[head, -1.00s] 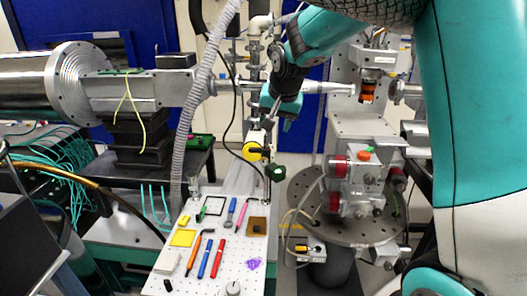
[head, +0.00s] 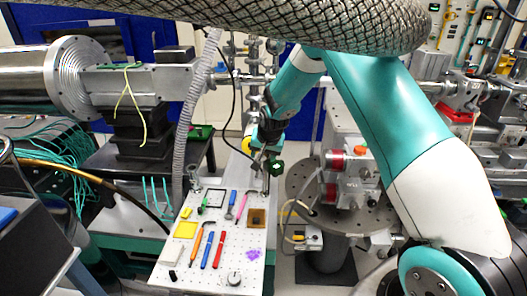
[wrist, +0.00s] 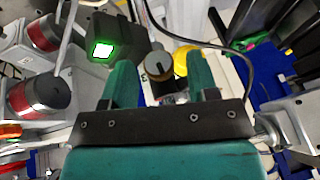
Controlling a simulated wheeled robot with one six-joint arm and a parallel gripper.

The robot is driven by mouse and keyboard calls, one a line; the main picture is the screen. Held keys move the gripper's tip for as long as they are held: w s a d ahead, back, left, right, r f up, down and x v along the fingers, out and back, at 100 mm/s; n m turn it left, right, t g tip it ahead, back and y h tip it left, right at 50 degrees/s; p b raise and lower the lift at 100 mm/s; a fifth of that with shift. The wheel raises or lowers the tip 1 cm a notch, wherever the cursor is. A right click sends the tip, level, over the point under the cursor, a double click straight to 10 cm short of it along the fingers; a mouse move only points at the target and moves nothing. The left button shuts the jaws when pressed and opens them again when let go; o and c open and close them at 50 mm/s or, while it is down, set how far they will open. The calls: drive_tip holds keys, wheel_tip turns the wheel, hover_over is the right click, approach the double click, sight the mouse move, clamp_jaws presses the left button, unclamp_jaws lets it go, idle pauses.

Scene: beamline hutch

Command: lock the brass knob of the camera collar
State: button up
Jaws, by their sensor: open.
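In the wrist view a round knob (wrist: 158,66), brownish with a dark grey face and a light mark, shows between the fingers of my gripper (wrist: 162,64). The fingers are open, one on each side of it, and I cannot tell the gap in depth. A yellow round part (wrist: 188,62) lies just right of the knob, partly behind the right finger. A dark camera body (wrist: 122,32) with a lit green face is left of the knob; it also shows in the head view (head: 275,167). There my gripper (head: 260,154) is beside it, and the knob is hidden.
A white perforated board (head: 185,255) with several tools lies in front. A round perforated stage (head: 310,195) with red-capped parts (head: 335,160) stands to the right. A grey ribbed hose (head: 190,115) and a black cable (wrist: 247,50) run close by.

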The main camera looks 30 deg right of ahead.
drive_tip(key=shift+f, duration=0.1)
drive_tip(key=c, duration=0.9)
drive_tip(key=shift+f+b, duration=0.2)
drive_tip(key=shift+b, duration=0.25)
drive_tip(key=shift+d+t+y+b, duration=0.15)
drive_tip(key=shift+t+y+b, duration=0.3)
drive_tip(key=shift+b, duration=0.25)
drive_tip(key=shift+r, duration=0.2)
drive_tip(key=o, duration=0.9)
drive_tip(key=shift+r, duration=0.1)
drive_tip(key=b+v, duration=0.4)
drive_tip(key=v, duration=1.3)
